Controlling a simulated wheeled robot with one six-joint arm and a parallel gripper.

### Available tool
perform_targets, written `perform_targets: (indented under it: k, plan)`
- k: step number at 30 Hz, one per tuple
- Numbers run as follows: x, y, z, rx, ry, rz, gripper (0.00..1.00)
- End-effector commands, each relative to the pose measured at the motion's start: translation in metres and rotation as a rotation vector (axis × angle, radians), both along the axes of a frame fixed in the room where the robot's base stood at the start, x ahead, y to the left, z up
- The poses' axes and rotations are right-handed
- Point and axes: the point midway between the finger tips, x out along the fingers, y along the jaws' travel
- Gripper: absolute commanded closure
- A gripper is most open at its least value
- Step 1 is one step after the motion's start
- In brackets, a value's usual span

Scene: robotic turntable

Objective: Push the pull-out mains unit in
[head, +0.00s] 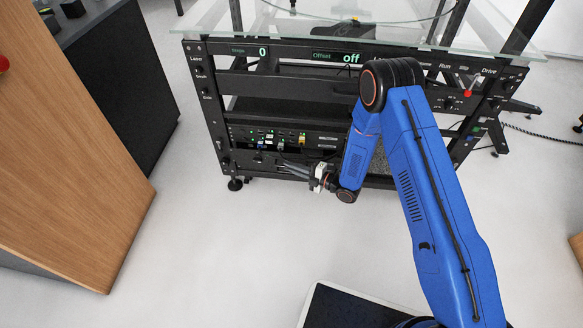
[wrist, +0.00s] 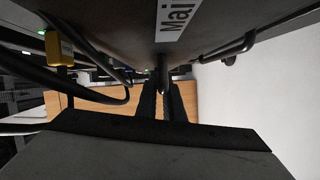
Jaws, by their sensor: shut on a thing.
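The pull-out mains unit (wrist: 222,25) is a dark panel across the top of the wrist view. A white label reading "Mai" (wrist: 177,18) is on it, cut off by the picture edge. My gripper (wrist: 166,90) is shut on a dark bar, apparently a handle of the unit. A second black handle (wrist: 238,50) sticks out of the panel to the right. In the head view my gripper (head: 284,166) is at the lower front of the black rack, pointing left. How far the unit stands out is hard to tell there.
The black rack (head: 217,120) carries a glass top (head: 300,30). Black cables (wrist: 100,95) and a yellow connector (wrist: 60,50) hang close by on the left of the wrist view. A wooden cabinet (head: 70,170) stands at the left. The pale floor before the rack is clear.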

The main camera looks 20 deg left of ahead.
Motion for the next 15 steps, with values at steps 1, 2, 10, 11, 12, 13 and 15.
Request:
perform_targets:
  k: [1,2,10,11,12,13,15]
  plan:
    - [0.005,0.0,-0.001,-0.001,0.0,-0.003,1.0]
    - [0.008,0.001,-0.001,-0.001,0.0,-0.003,1.0]
    - [0.042,0.009,0.0,-0.001,-0.001,-0.003,1.0]
    - [0.043,0.009,-0.001,-0.001,0.0,-0.004,1.0]
    - [0.043,0.009,0.0,-0.001,0.0,-0.004,1.0]
    - [0.043,0.009,0.0,-0.001,-0.001,-0.005,1.0]
    - [0.043,0.009,0.0,-0.001,-0.001,-0.006,1.0]
